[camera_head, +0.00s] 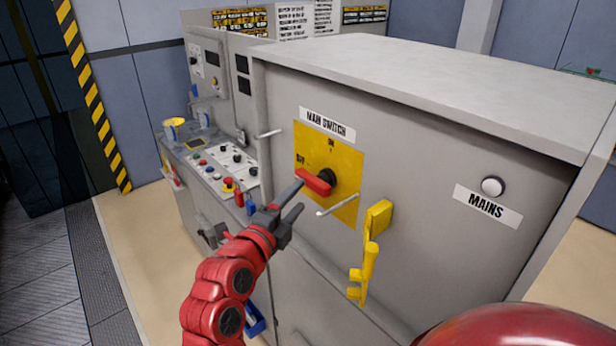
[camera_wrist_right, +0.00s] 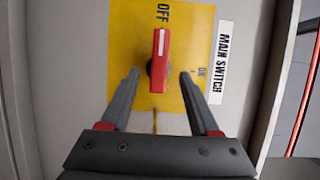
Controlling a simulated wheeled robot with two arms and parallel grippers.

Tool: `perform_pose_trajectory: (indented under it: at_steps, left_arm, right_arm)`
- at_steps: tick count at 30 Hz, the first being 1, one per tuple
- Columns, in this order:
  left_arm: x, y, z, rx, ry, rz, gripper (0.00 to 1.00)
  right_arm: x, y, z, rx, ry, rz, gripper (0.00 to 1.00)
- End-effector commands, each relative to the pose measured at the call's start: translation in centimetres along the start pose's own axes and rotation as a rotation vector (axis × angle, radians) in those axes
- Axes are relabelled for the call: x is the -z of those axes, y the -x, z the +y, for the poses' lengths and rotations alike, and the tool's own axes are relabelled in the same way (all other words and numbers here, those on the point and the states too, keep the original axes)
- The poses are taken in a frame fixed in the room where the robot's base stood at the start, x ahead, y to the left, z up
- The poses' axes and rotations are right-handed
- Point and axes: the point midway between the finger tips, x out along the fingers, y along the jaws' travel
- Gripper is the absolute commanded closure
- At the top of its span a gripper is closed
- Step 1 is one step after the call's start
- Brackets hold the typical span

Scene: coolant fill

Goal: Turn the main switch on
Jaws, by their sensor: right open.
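The main switch has a red handle (camera_head: 314,182) on a yellow plate (camera_head: 343,165), on the front of a grey cabinet under a MAIN SWITCH label. The handle points to OFF, and its white line faces the OFF mark in the right wrist view (camera_wrist_right: 161,42). My right gripper (camera_head: 299,198) is open and empty, close in front of the handle. In the right wrist view, its fingers (camera_wrist_right: 159,76) lie to either side of the handle's lower end, with visible gaps. I cannot tell the remaining depth. My left gripper is not in view.
A pale rod-like handle (camera_head: 337,205) sticks out just below the switch. A yellow bracket (camera_head: 371,250) hangs right of it. A MAINS lamp (camera_head: 492,186) is further right. A control panel with buttons (camera_head: 222,165) stands to the left.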

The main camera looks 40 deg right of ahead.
Motion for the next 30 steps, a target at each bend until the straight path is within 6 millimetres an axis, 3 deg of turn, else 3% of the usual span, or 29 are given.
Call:
perform_pose_trajectory:
  at_steps: [3,9,21,30]
  left_arm:
    - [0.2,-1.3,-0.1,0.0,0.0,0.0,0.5]
    - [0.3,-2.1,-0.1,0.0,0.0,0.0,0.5]
    - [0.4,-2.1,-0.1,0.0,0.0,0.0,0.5]
    - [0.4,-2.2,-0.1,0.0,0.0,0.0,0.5]
  right_arm:
    - [0.2,-2.6,-0.4,-0.001,0.002,0.007,0.38]
    - [0.0,-5.2,-0.1,0.0,0.004,0.001,0.38]
    - [0.0,-5.8,0.1,0.0,0.001,0.0,0.39]
    - [0.0,-5.8,0.1,-0.001,0.001,0.0,0.93]
